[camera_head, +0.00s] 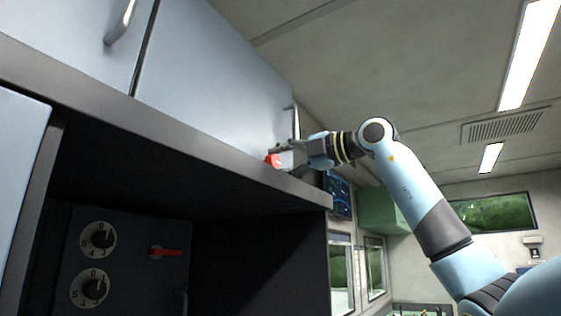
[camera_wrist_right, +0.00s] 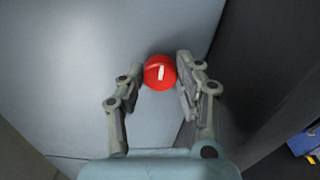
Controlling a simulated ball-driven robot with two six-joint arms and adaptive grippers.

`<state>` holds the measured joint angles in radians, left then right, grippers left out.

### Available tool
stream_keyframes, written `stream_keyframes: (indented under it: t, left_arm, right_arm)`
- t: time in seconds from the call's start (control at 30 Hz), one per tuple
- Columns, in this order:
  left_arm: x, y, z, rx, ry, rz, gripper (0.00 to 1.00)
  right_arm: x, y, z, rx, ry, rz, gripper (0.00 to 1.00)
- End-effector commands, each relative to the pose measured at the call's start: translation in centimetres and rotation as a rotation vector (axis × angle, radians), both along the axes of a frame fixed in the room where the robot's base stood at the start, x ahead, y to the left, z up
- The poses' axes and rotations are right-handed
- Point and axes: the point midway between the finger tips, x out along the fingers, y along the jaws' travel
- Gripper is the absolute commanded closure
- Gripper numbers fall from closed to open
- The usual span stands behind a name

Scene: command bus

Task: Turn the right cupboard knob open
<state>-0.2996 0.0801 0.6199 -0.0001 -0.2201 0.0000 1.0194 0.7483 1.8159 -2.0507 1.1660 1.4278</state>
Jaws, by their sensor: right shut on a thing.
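The right cupboard knob (camera_head: 272,160) is a red round knob low on the pale blue-grey cupboard door (camera_head: 215,75), near its right end. In the right wrist view the knob (camera_wrist_right: 154,82) shows a short white mark, near vertical. My right gripper (camera_head: 284,160) is at the knob, with one finger on each side, shut on it; the same gripper (camera_wrist_right: 160,72) shows in the wrist view. The door looks closed in its frame. My left gripper is not in view.
A metal handle (camera_head: 296,122) stands at the door's right edge, close to my gripper. A dark shelf edge (camera_head: 165,125) runs below the door. Under it are a panel with dials (camera_head: 98,239) and a red switch (camera_head: 166,252). Open room lies to the right.

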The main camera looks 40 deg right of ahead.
Motion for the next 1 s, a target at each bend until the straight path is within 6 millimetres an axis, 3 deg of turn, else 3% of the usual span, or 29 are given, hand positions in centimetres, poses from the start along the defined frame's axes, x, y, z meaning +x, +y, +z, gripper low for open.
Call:
stream_keyframes:
  t: [0.37,0.4,0.57,0.87,1.0]
  left_arm:
    - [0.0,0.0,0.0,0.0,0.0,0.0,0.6]
    - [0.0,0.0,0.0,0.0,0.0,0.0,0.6]
    - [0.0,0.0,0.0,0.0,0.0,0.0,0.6]
    - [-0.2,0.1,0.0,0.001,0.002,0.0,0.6]
    - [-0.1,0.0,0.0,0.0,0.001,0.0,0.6]
  right_arm:
    - [0.0,0.0,0.0,0.004,0.0,-0.001,0.98]
    - [0.0,0.0,0.0,0.004,0.0,-0.001,0.63]
    - [0.0,0.0,0.0,0.003,0.001,-0.001,0.43]
    - [-0.1,-0.1,0.0,0.002,0.0,-0.002,0.43]
    - [-1.2,-0.7,-0.1,-0.001,0.001,-0.004,0.43]
